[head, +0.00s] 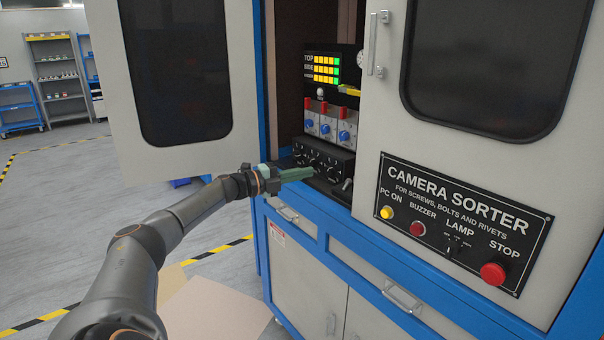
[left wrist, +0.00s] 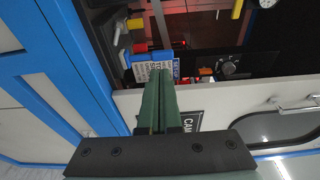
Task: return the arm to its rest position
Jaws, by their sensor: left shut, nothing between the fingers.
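My left arm (head: 150,245) reaches in from the lower left of the head view. Its gripper (head: 312,171) is in front of the sorter's open bay, near the black control box (head: 325,157). The green fingers are together and empty; they also show in the left wrist view (left wrist: 160,75). Whether the fingertips touch the box cannot be told. My right gripper is out of view.
The left cabinet door (head: 107,50) stands open beside my arm; the right door (head: 389,100) borders the bay. The sorter panel (head: 465,222) carries a red stop button (head: 492,273). Blue-knobbed units (head: 327,124) are inside. Open floor (head: 60,200) lies left.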

